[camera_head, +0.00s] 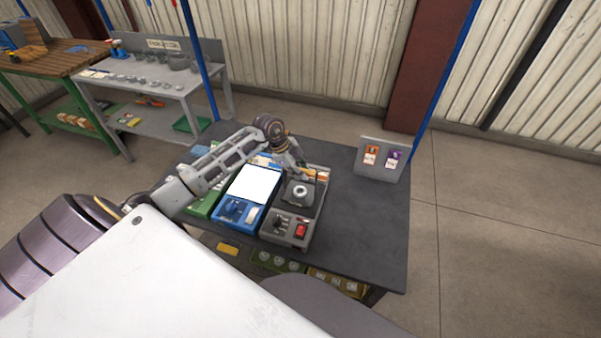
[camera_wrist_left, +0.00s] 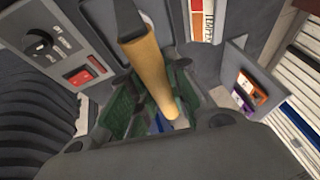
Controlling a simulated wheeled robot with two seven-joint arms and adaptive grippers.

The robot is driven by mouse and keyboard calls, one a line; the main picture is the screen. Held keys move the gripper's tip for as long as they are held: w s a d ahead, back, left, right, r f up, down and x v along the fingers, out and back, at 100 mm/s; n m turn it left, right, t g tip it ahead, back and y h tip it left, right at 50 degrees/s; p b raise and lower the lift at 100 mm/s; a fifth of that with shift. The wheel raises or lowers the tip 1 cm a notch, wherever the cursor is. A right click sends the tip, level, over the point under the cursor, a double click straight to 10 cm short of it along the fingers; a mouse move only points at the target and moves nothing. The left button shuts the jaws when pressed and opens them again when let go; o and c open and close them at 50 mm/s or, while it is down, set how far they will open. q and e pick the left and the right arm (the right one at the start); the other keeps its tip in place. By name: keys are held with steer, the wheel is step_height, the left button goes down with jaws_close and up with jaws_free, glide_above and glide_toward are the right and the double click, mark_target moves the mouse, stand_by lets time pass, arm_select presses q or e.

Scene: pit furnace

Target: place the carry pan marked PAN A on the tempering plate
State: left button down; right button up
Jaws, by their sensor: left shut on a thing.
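My left gripper (camera_head: 303,173) is over the grey unit with a red switch (camera_head: 290,228) on the dark table. In the left wrist view, the left gripper (camera_wrist_left: 150,100) is shut on a tan cylindrical handle (camera_wrist_left: 150,70) with a dark end. A round metal piece with a pale ring (camera_head: 299,191) shows on the grey unit just below the gripper. I cannot tell whether the handle belongs to it, nor whether it touches the unit. No PAN A marking is readable. The grey unit's knob and red switch (camera_wrist_left: 80,75) show in the left wrist view. My right gripper is not in view.
A blue unit with a white top (camera_head: 254,184) and a green unit stand left of the grey one. A sign stand (camera_head: 382,160) stands at the table's back right. The dark table's right side (camera_head: 365,225) is clear. Bins sit on the shelf below.

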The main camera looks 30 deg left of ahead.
arm_select(q)
steer(key=shift+f, duration=0.35)
steer(key=c, duration=1.4)
jaws_free()
steer(key=shift+f, duration=0.15)
steer(key=shift+o, duration=0.2)
steer(key=v, duration=1.2)
steer(key=shift+b, duration=0.4)
steer(key=shift+o, duration=0.3)
